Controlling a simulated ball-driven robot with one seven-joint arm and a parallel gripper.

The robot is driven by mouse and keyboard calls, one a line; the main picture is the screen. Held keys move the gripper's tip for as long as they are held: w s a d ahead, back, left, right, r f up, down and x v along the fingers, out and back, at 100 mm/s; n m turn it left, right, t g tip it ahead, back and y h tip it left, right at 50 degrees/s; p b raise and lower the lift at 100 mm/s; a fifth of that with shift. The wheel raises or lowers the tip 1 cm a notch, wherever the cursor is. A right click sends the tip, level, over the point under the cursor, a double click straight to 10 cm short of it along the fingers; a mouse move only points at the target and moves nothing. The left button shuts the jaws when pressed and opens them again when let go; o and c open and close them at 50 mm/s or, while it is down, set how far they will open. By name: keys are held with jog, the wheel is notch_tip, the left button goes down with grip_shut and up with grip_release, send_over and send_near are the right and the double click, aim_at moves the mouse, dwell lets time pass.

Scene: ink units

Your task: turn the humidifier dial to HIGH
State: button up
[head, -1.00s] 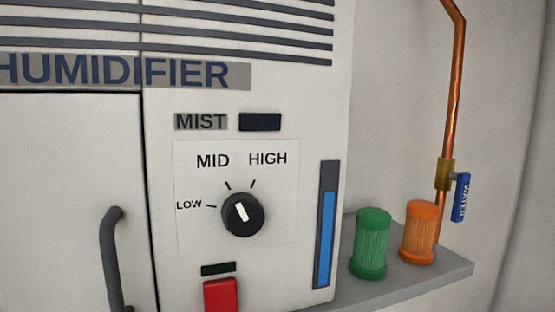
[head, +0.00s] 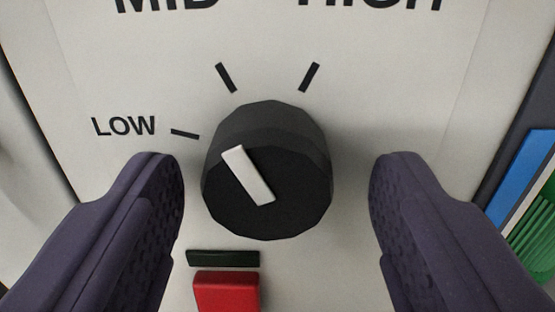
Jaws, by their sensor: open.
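The black humidifier dial (head: 285,195) stands out from the white panel in the middle of the view. Its white pointer line (head: 248,174) slants up and to the left, toward the MID tick (head: 226,77). The HIGH tick (head: 309,77) is at the upper right of the dial, and the LOW label (head: 124,126) with its tick is at the left. My gripper (head: 275,170) is open, with one purple finger on each side of the dial. Gaps show between both fingers and the dial. The MID and HIGH words are cut off at the top edge.
A red switch (head: 226,290) sits just below the dial, under a dark green strip (head: 223,258). A blue level gauge (head: 527,175) and part of a green ribbed canister (head: 538,238) show at the right edge.

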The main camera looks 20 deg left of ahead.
jog(key=shift+a, duration=0.4)
jog(key=shift+d, duration=0.3)
jog(key=c, duration=1.1)
jog(key=shift+o, duration=0.2)
jog(key=shift+m+b, duration=0.5)
jog(key=m+b, duration=0.2)
jog(key=m, duration=0.1)
jog(key=shift+a+f, duration=0.1)
jog(key=shift+f, duration=0.05)
jog(key=m+b, duration=0.2)
jog(key=m, duration=0.3)
jog(key=shift+m+b, duration=0.35)
jog(key=shift+m, duration=0.05)
jog(key=shift+r, duration=0.2)
